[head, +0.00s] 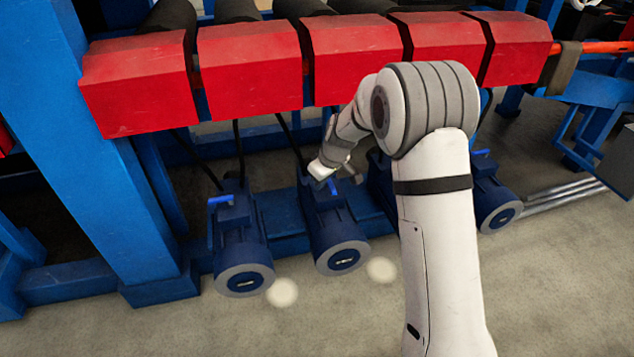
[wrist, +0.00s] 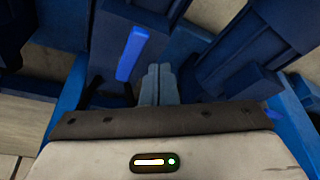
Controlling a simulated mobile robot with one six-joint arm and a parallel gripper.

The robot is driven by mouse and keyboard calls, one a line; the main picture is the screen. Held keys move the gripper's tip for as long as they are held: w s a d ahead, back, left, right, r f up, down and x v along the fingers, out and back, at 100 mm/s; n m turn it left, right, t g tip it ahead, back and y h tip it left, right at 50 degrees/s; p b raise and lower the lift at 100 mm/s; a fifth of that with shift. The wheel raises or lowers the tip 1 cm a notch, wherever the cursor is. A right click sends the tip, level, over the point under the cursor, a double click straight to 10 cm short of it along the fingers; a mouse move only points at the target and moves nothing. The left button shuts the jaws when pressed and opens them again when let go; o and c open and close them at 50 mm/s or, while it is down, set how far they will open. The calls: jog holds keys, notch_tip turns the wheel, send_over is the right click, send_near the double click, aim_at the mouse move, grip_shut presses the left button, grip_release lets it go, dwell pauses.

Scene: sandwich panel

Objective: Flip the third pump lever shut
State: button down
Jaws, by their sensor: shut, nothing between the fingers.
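Dark blue pumps stand in a row below the red blocks in the head view. The leftmost pump (head: 240,240) and the second from the left (head: 328,225) each have a bright blue lever, the first (head: 220,200) and the second (head: 333,187). The third pump from the left (head: 378,182) is mostly hidden behind my arm, and I cannot make out its lever there. My gripper (head: 355,178) is low between the second and third pumps. In the wrist view my gripper (wrist: 160,72) is shut and empty. A bright blue lever (wrist: 131,53) stands just left of its fingertips, apparently apart from them; which pump it belongs to is unclear.
Another pump (head: 496,205) with a blue lever (head: 480,152) is at the right. Red blocks (head: 250,70) overhang the pumps, with dark hoses running down. A blue post (head: 110,150) stands at the left. The concrete floor (head: 330,315) in front is clear.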

jog(key=shift+s+a, duration=0.2)
jog(key=shift+s, duration=0.65)
notch_tip(320, 180, up, 9)
jog(key=p, duration=0.5)
send_over(331, 189)
jog(key=shift+r, duration=0.2)
